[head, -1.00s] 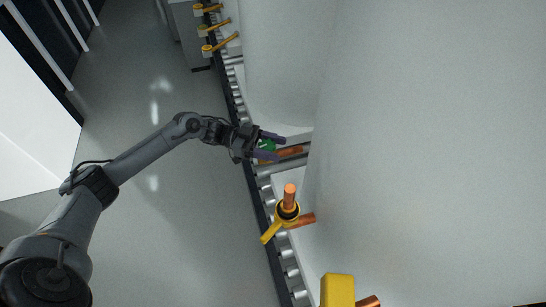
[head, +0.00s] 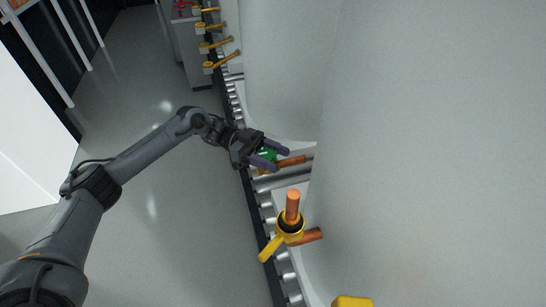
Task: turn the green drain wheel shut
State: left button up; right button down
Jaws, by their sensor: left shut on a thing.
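The green drain wheel (head: 267,155) sits on a copper pipe (head: 292,161) low beside the big pale tank. My left gripper (head: 275,157) reaches in from the left with its two purple fingers around the wheel, shut on it. The fingers hide part of the wheel, so its turn position cannot be told. My right gripper is not in view.
The pale tank (head: 430,150) fills the right side. A yellow-handled valve (head: 290,224) on copper pipe stands nearer, below the wheel. A row of metal rollers (head: 268,205) runs along the tank's foot. Several yellow levers (head: 222,60) are at the top. The grey floor at left is clear.

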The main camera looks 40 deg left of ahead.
aim_at(260, 151)
pick_arm(q)
jog(key=o, duration=1)
jog(key=shift+d, duration=0.1)
jog(key=shift+c, duration=0.2)
jog(key=shift+a, duration=0.2)
jog(key=shift+a, duration=0.2)
jog(key=a, duration=0.2)
jog(key=s+a, duration=0.1)
jog(key=a, duration=0.1)
jog(key=a+b, duration=0.1)
jog(key=a, duration=0.2)
jog(key=shift+s, duration=0.15)
jog(key=shift+s+a+b, duration=0.15)
jog(key=shift+a+b, duration=0.1)
jog(key=shift+a, duration=0.5)
jog(key=shift+s+a+b, duration=0.15)
jog(key=shift+a+b, duration=0.1)
jog(key=shift+a, duration=0.45)
jog(key=shift+s+r, duration=0.1)
